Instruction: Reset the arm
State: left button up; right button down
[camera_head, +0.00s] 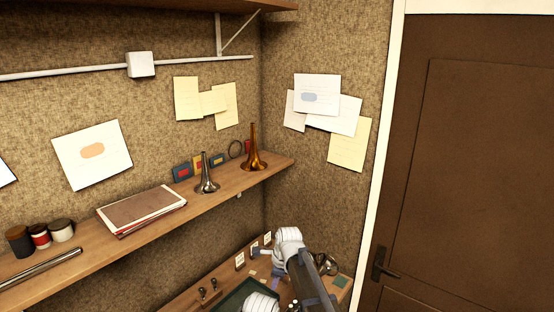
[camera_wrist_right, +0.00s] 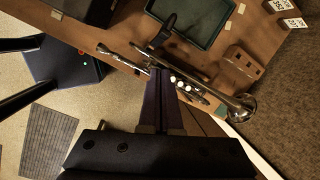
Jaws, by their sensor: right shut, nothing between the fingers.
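My right gripper (camera_wrist_right: 160,74) is shut and empty in the right wrist view, its two dark fingers together. A silver trumpet (camera_wrist_right: 178,78) lies on the workbench (camera_wrist_right: 130,30) just beyond the fingertips, its bell to the right. I cannot tell whether the fingers touch it. In the head view my right arm (camera_head: 288,240) reaches over the bench at the bottom and partly hides the bench top. A bell (camera_head: 326,264) shows beside the arm. My left gripper is not in view.
A dark green tray (camera_wrist_right: 205,18) and a wooden block (camera_wrist_right: 243,62) are on the bench. Above it, a wall shelf (camera_head: 130,236) holds a silver bell (camera_head: 206,184), a copper bell (camera_head: 253,160) and papers (camera_head: 142,208). A brown door (camera_head: 480,150) is at right.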

jog(key=s+d+n+g+h, duration=0.1)
jog(key=s+d+n+h, duration=0.1)
jog(key=s+d+n, duration=1.85)
jog(key=s+a+f+n+b, duration=0.1)
jog(key=a+f+b, duration=0.3)
jog(key=f+b, duration=0.4)
jog(key=s+a+f+n+b, duration=0.1)
jog(key=s+a+f+b, duration=0.2)
jog(key=f+b, duration=0.5)
jog(key=s+a+f+n+g+h+b, duration=0.1)
jog(key=s+a+f+b, duration=0.2)
jog(key=a+f+b, duration=0.3)
notch_tip(320, 180, down, 3)
jog(key=shift+n+b, duration=0.35)
jog(key=shift+b, duration=0.9)
jog(key=shift+s+a, duration=0.1)
